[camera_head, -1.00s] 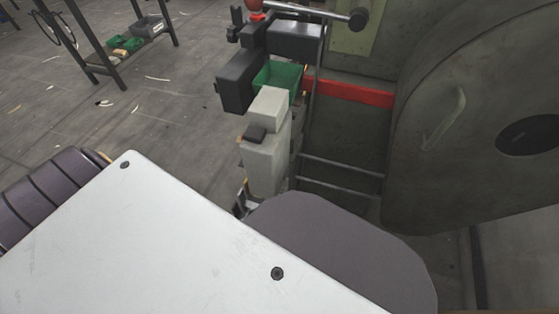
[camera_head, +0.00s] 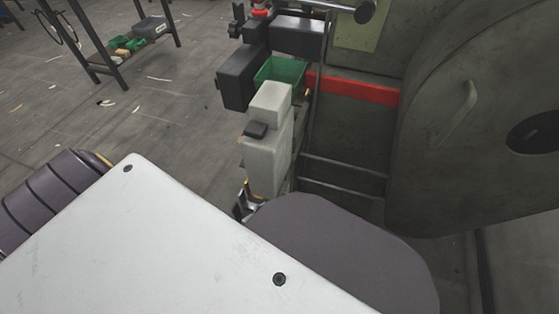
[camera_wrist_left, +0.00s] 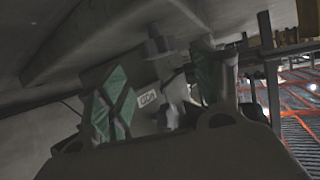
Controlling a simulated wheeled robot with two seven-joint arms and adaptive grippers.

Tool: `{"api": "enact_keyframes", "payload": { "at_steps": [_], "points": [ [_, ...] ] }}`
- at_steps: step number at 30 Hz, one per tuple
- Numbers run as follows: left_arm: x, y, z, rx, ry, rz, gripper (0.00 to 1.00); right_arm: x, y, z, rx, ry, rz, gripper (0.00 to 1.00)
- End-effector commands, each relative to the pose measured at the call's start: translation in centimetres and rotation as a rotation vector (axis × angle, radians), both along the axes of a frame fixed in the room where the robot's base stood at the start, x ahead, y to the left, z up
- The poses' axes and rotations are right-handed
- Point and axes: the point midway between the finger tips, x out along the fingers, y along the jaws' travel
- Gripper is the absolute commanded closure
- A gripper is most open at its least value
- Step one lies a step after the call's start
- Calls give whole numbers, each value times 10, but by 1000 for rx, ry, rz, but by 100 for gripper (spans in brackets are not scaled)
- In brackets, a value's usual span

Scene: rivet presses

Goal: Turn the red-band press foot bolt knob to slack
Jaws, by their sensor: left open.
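The press with the red band (camera_head: 355,88) fills the right of the head view; its large rounded grey cover (camera_head: 450,150) stands beside the band. In the dim left wrist view, my left gripper (camera_wrist_left: 160,80) is open, with a green-padded finger on each side. Between and beyond the fingers are a small white label (camera_wrist_left: 148,98) and a pale, blurred part close to the right finger. I cannot tell whether that part is the foot bolt knob. The knob is not clearly seen in the head view. My right gripper is not in view.
A green bin (camera_head: 280,72) sits on the press behind a pale grey block (camera_head: 268,150). A dark rack (camera_head: 110,40) with bins stands at the far left. Open floor (camera_head: 150,100) with scattered scraps lies between. In the wrist view, an orange grid (camera_wrist_left: 300,110) shows at right.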

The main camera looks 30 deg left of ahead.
Motion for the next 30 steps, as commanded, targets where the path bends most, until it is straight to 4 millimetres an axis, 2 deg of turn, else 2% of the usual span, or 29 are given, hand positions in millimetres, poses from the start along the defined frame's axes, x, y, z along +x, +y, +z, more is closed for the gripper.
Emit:
{"api": "enact_keyframes", "payload": {
  "at_steps": [15,30],
  "points": [
    [41,-7,-19,-1,-1,-1,34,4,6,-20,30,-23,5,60],
    [73,-12,-32,0,0,-1,34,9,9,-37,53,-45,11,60]
  ]
}}
